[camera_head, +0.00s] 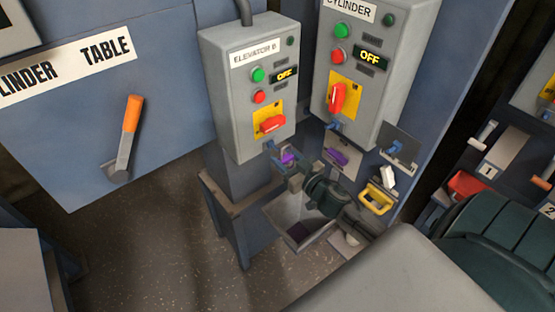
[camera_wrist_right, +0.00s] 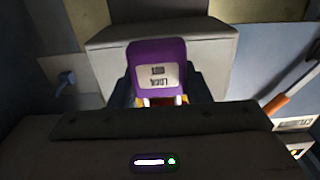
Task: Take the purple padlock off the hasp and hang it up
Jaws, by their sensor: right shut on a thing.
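The purple padlock (camera_head: 289,158) is just below the grey ELEVATOR B box (camera_head: 249,90), close to the blue hasp (camera_head: 270,147) at its lower edge. My right gripper (camera_head: 294,168) is shut on the padlock's body. In the right wrist view the padlock (camera_wrist_right: 157,65) stands between the fingers, its pale label upside down. A purple-marked plate (camera_head: 337,157) is on the blue panel to the right. My left gripper is out of view.
The CYLINDER box (camera_head: 357,70) stands to the right. A dark plate with a blue hook (camera_head: 401,146) and a yellow padlock (camera_head: 378,198) are on the panel below it. An orange-handled lever (camera_head: 130,130) is at left.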

